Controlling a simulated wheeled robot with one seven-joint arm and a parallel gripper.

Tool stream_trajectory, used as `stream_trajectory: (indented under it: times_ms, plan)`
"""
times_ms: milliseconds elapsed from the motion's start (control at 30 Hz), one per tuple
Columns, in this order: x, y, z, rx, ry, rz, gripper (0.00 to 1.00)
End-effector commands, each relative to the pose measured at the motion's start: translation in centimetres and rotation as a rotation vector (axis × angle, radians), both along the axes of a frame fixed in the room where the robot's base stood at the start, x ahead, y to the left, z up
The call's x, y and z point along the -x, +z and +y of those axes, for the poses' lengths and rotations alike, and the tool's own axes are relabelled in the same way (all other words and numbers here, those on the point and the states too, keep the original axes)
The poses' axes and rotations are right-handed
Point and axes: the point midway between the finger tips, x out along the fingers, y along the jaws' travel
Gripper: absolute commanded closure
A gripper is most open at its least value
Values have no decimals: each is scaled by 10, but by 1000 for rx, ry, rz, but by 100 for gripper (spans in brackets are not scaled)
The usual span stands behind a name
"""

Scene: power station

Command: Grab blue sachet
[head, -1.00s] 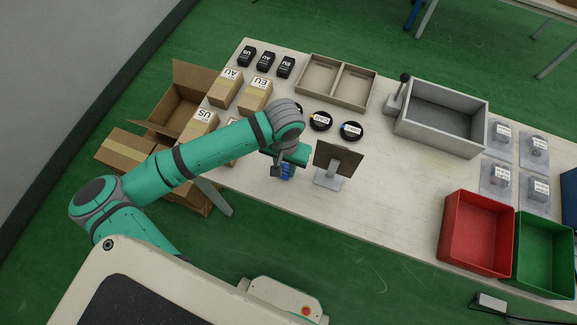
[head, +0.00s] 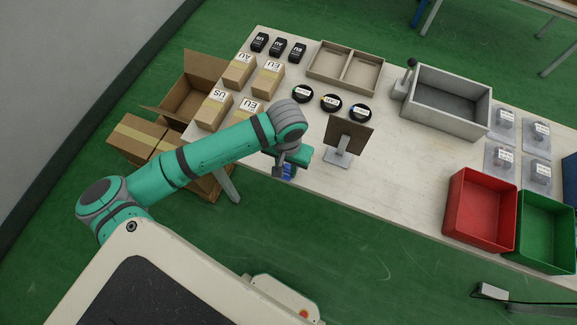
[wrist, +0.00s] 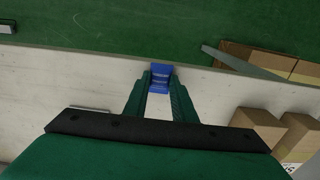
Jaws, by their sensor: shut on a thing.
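The blue sachet (wrist: 160,75) sits between the fingertips of my gripper (wrist: 160,82) in the wrist view, and the fingers are shut on it. In the head view a little of the blue sachet (head: 288,170) shows under my gripper (head: 284,174), near the front edge of the table. The wrist link hides part of it. I cannot tell from these views whether the sachet touches the table.
A tilted panel on a stand (head: 348,137) is just right of my gripper. Cardboard boxes (head: 213,108) stand to the left and black round containers (head: 331,103) behind. A grey bin (head: 446,100), a red bin (head: 478,212) and a green bin (head: 545,232) are to the right.

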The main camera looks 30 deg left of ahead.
Motion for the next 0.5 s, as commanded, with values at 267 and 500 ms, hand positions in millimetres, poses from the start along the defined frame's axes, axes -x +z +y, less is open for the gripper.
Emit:
stream_trajectory:
  times_ms: [267,500]
  plan:
    - [2,0,5,0,13,0,97]
    - [3,0,6,0,15,0,54]
